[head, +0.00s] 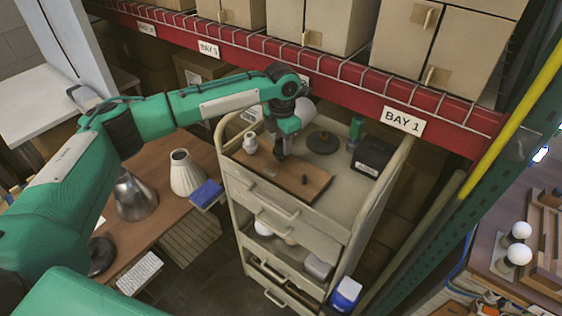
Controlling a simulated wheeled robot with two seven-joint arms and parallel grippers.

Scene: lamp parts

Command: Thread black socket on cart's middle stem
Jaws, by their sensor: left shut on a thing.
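The beige cart (336,213) stands in the middle of the head view, with a brown wooden board (262,178) on its top. A small dark upright piece (304,180), possibly a stem, stands on the board's right part. My left gripper (281,154) is above the board's far edge, pointing down, left of and behind that piece. It is shut on a small dark thing, probably the black socket, mostly hidden by the fingers. A round black base (322,143) sits behind the board. I cannot tell which stem is the middle one. My right gripper is out of view.
A white bulb-like piece (250,143) stands left of the gripper, and a white globe (304,110) is behind it. A black box (372,156) and a green item (355,132) are at the cart's right. The red shelf beam (345,85) runs behind. Cart rails rise at both sides.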

